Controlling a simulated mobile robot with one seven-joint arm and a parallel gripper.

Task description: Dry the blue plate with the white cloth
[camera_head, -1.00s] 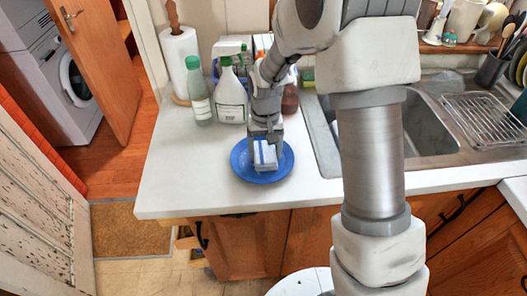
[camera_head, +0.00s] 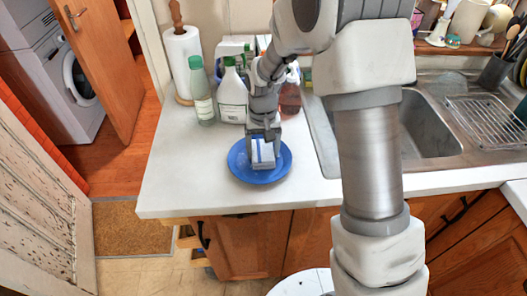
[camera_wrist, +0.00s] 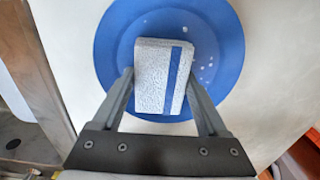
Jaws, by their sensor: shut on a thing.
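The blue plate (camera_head: 244,172) lies on the white counter near its front edge, left of the sink. It also shows in the wrist view (camera_wrist: 117,45), with several small pale drops on its right part. The white cloth (camera_head: 262,154), a folded block with a blue stripe, is over the plate; it also shows in the wrist view (camera_wrist: 155,72). My gripper (camera_head: 264,142) is shut on the cloth, with a finger at each side of it in the wrist view (camera_wrist: 160,88). The cloth appears to rest on the plate; its underside is hidden.
Behind the plate stand a green-capped bottle (camera_head: 203,98), a white spray bottle (camera_head: 232,97) and a paper towel roll (camera_head: 184,60). The sink (camera_head: 430,125) with a wire rack (camera_head: 482,119) is at the right. The counter (camera_head: 180,178) left of the plate is clear.

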